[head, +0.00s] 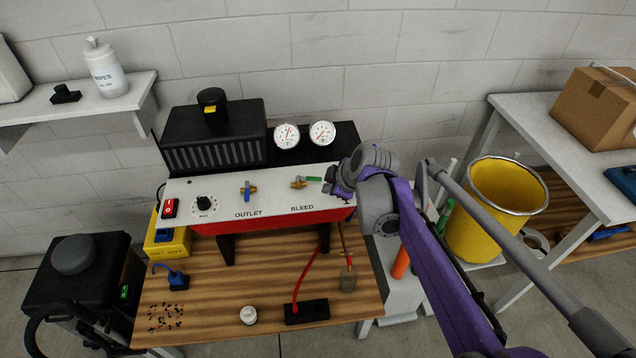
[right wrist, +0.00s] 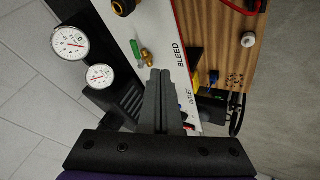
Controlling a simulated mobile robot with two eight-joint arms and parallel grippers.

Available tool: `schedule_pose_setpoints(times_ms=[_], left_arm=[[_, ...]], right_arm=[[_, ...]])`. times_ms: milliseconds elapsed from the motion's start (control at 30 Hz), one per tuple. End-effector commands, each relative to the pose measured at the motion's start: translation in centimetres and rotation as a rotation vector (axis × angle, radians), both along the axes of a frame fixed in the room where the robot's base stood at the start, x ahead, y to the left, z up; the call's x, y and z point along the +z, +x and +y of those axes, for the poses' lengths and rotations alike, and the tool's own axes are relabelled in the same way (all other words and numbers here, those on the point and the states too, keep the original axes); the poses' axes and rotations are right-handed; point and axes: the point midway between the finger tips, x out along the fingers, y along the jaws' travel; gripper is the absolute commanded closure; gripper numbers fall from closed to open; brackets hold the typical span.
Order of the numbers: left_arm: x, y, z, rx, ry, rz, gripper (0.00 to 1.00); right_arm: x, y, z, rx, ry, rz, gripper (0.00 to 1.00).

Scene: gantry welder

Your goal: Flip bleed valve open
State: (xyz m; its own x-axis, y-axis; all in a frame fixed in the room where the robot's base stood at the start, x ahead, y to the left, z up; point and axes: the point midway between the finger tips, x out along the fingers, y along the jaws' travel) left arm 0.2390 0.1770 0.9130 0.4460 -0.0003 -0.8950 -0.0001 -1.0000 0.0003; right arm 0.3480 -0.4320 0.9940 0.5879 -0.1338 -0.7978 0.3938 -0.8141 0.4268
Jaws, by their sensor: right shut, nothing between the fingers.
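The bleed valve (head: 298,183) is a small brass fitting with a green lever handle on the white panel (head: 275,190), above the word BLEED. Its green handle (head: 313,179) points right, roughly along the panel. My right gripper (head: 329,183) is just right of the handle's end, its fingers shut and empty. In the right wrist view the shut fingers (right wrist: 160,76) are close to the brass valve body (right wrist: 146,57) and the green handle (right wrist: 135,49). Whether they touch the handle I cannot tell. My left gripper is not in view.
The outlet valve (head: 249,190) with a blue handle, a black knob (head: 204,204) and a red switch (head: 170,208) share the panel. Two gauges (head: 287,136) stand behind it. A yellow bin (head: 490,210) stands to the right. A red hose hangs down to the wooden bench (head: 215,285).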

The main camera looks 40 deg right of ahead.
Motion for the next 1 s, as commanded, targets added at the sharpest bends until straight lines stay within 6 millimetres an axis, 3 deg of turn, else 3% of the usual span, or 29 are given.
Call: schedule_pose_setpoints(times_ms=[433,700,1000], left_arm=[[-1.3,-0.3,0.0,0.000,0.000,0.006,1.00],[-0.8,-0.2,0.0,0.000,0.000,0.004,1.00],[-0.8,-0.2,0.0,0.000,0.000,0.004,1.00]], right_arm=[[-7.4,5.3,-1.1,0.002,0.000,0.001,1.00],[-7.2,7.5,-3.8,0.000,0.001,0.000,1.00],[-7.2,7.8,-4.2,0.001,0.001,0.001,1.00]])
